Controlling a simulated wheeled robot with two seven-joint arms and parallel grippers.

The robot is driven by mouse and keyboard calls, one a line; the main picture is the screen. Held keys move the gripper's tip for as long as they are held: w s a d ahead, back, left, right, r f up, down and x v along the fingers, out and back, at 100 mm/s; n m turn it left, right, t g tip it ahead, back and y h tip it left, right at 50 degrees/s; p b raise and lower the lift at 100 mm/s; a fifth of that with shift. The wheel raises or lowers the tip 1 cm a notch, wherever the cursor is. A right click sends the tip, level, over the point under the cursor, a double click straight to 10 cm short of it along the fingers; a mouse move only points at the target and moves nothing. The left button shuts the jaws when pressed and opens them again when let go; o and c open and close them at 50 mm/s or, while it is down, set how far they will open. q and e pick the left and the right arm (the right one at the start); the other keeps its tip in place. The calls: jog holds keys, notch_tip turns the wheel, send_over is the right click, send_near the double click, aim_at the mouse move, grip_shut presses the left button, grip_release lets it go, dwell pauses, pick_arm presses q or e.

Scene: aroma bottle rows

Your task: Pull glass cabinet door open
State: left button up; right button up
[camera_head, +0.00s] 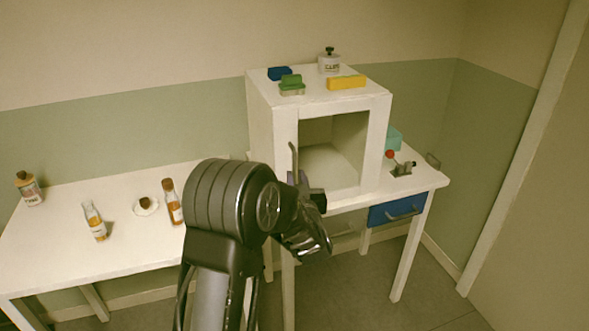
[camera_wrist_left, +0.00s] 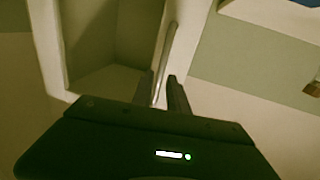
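The white cabinet (camera_head: 270,130) stands on the table, with its framed glass door (camera_head: 380,140) facing me. The door looks closed; the glass is too clear to make out. An upright grey bar handle (camera_head: 293,158) is on the door's left side. The handle also shows in the left wrist view (camera_wrist_left: 170,45), running down between my fingers. In the head view my own arm hides most of this gripper. My right gripper is not in view.
Bottles (camera_head: 93,220) and a small dish (camera_head: 146,206) stand on the left tabletop. Small boxes (camera_head: 346,82) and a jar (camera_head: 329,62) sit on the cabinet. A red-knobbed item (camera_head: 390,155) stands right of it, above a blue drawer (camera_head: 397,209).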

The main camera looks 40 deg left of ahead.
aim_at(294, 171)
pick_arm(q)
jog(key=x, duration=0.4)
jog(key=shift+a, duration=0.1)
jog(key=shift+c, duration=0.6)
grip_shut()
dwell(0.8)
